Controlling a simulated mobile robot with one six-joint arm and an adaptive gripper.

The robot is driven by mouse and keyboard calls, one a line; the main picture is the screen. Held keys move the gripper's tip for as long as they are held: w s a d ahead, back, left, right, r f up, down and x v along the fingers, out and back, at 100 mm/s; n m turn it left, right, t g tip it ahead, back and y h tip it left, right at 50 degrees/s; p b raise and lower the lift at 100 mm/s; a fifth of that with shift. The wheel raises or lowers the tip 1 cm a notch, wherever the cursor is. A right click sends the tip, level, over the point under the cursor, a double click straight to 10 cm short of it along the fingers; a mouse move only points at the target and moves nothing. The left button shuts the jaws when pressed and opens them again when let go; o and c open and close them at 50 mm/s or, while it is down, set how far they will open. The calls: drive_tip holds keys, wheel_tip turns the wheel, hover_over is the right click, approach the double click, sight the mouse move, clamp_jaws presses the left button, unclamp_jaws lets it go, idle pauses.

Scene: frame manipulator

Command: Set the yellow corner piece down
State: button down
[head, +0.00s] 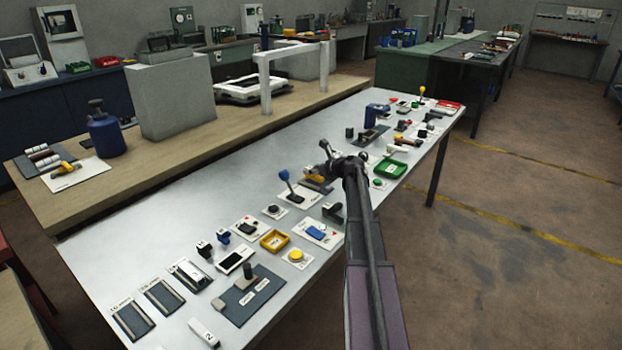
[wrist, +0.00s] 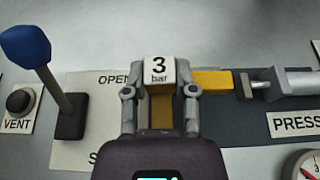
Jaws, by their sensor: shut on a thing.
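My gripper (wrist: 160,90) is shut on the yellow corner piece (wrist: 161,110), which shows between the fingers in the wrist view. A yellow arm (wrist: 213,80) extends right toward the metal plunger of a clamp (wrist: 290,82); a small gap seems to remain. A white block marked "3 bar" (wrist: 159,68) sits at the fingertips; how it joins the yellow piece is unclear. In the head view my gripper (head: 335,166) is over the table's middle, beside yellow material (head: 313,178) by a dark plate (head: 319,187). The piece's underside and any contact below are hidden.
A blue-knobbed lever (wrist: 40,80) stands upright close on the left, beside a VENT button (wrist: 18,101). A gauge (wrist: 304,165) lies lower right. Several small parts crowd the grey table (head: 180,215), including a yellow tray (head: 275,240) and a green tray (head: 390,169).

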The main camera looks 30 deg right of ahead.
drive_tip(key=shift+f+b, duration=0.75)
drive_tip(key=shift+f, duration=0.3)
drive_tip(key=shift+f, duration=0.1)
drive_tip(key=shift+c, duration=2.1)
unclamp_jaws()
drive_tip(key=shift+r, duration=0.2)
drive_tip(key=shift+s+d+r, duration=0.1)
drive_tip(key=shift+s, duration=0.1)
drive_tip(key=p+v, duration=0.4)
drive_tip(key=v, duration=0.7)
drive_tip(key=shift+s+r+p, duration=0.15)
drive_tip(key=shift+s+p, duration=0.05)
drive_tip(key=shift+p, duration=0.15)
